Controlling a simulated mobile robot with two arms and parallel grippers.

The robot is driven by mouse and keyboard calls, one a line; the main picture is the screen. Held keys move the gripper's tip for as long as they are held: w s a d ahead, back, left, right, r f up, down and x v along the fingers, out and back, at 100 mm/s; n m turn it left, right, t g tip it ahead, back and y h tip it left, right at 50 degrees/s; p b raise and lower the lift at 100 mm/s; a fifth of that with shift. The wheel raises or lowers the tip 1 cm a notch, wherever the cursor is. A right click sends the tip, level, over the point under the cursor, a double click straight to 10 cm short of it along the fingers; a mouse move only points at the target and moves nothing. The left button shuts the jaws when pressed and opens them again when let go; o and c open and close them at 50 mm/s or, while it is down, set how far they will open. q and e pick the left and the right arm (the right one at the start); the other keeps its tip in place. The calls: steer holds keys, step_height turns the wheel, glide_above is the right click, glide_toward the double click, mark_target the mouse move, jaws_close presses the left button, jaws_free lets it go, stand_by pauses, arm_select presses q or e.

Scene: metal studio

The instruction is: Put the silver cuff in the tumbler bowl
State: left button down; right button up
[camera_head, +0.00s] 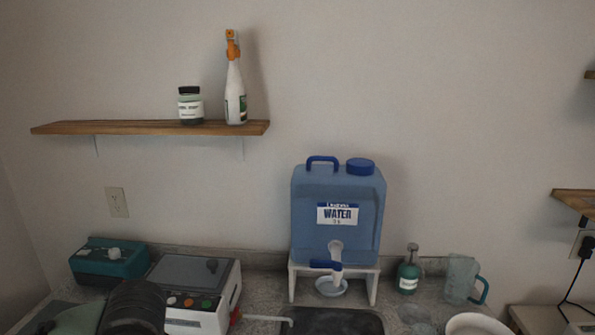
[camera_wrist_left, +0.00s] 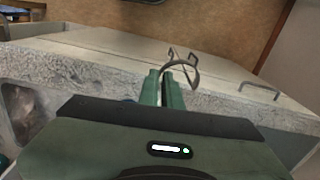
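In the left wrist view, my left gripper (camera_wrist_left: 168,76) has its two green fingers close together. A thin silver cuff (camera_wrist_left: 194,76), an open curved band, is at the fingertips, and the gripper looks shut on it. Part of the cuff is hidden by the fingers. I cannot tell for sure which thing is the tumbler bowl. A dark ribbed round shape (camera_head: 135,307) stands at the lower left of the head view, cut off by the frame. My right gripper is in neither view.
A white machine with buttons (camera_head: 205,318) and a teal box (camera_head: 110,262) stand at the counter's left. A blue water container (camera_head: 338,240) stands on a white stand above a dark basin (camera_head: 332,322). A soap bottle (camera_head: 408,275), a jug (camera_head: 460,278) and a white bowl (camera_head: 476,322) are right.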

arm_select(q)
steer(key=w+a+r+m+p, duration=0.1)
steer(key=w+a+r+m, duration=0.35)
steer(key=w, duration=0.35)
steer(key=w+a+r+m+p, duration=0.1)
steer(key=w+a+r+m, duration=0.25)
steer(key=w+a, duration=0.35)
steer(key=shift+n, duration=0.4)
steer(key=f, duration=0.6)
steer(key=f+p, duration=0.1)
steer(key=f, duration=0.5)
steer(key=d+f+p, duration=0.1)
steer(key=f, duration=0.6)
steer(key=shift+w+f, duration=0.1)
steer(key=shift+w, duration=0.2)
steer(key=shift+d+f, duration=0.1)
steer(key=c, duration=1.6)
jaws_free()
